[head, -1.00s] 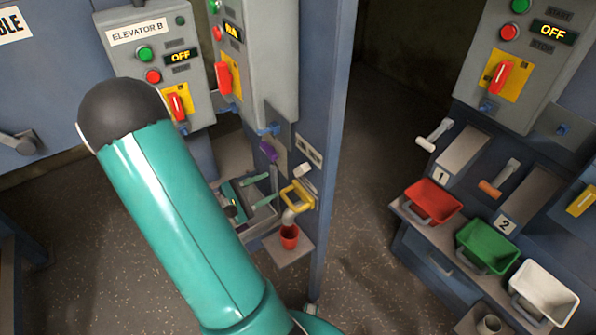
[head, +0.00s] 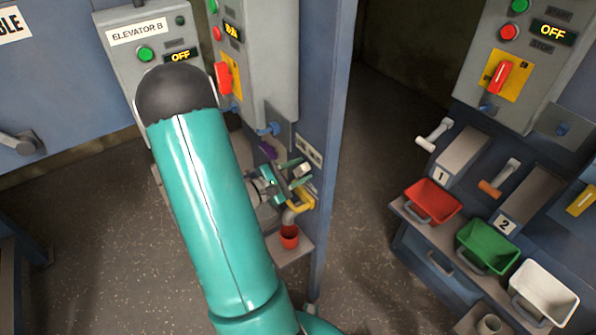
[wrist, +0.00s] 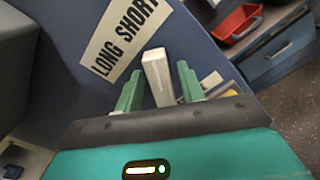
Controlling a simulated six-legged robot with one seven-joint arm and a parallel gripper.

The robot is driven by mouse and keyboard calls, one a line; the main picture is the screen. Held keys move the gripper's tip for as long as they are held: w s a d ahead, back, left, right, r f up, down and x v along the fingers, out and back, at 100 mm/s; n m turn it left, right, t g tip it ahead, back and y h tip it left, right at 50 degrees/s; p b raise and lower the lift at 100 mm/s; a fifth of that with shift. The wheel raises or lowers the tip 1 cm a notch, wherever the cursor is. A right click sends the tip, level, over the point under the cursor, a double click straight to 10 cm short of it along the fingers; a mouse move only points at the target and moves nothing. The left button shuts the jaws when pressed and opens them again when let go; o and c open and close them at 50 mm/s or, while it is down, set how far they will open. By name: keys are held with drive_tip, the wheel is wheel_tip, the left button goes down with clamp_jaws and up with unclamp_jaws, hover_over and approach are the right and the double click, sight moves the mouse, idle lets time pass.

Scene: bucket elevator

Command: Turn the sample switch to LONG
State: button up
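The sample switch is a white block-like lever (wrist: 158,75) on the blue panel. It stands below a label reading LONG SHORT (wrist: 124,38) in the wrist view. My gripper (wrist: 159,80) is open, with one green finger on each side of the switch. A gap shows between the left finger and the switch, and the right finger is closer to it. In the head view my gripper (head: 288,174) is at the panel, by the white switch (head: 302,170) and the label (head: 309,153). The switch's base is hidden.
A yellow handle (head: 302,203) is just below the switch, with a red cup (head: 289,236) on a small shelf under it. A control box with a red rotary switch (head: 223,78) is above. Red (head: 432,202), green (head: 487,246) and white (head: 543,292) buckets are at right.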

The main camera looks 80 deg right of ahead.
clamp_jaws()
drive_tip(key=shift+n, duration=0.3)
drive_tip(key=n, duration=0.6)
drive_tip(key=shift+w, duration=0.15)
drive_tip(key=n, duration=0.3)
drive_tip(key=shift+d+n, duration=0.1)
drive_tip(key=shift+n, duration=2.1)
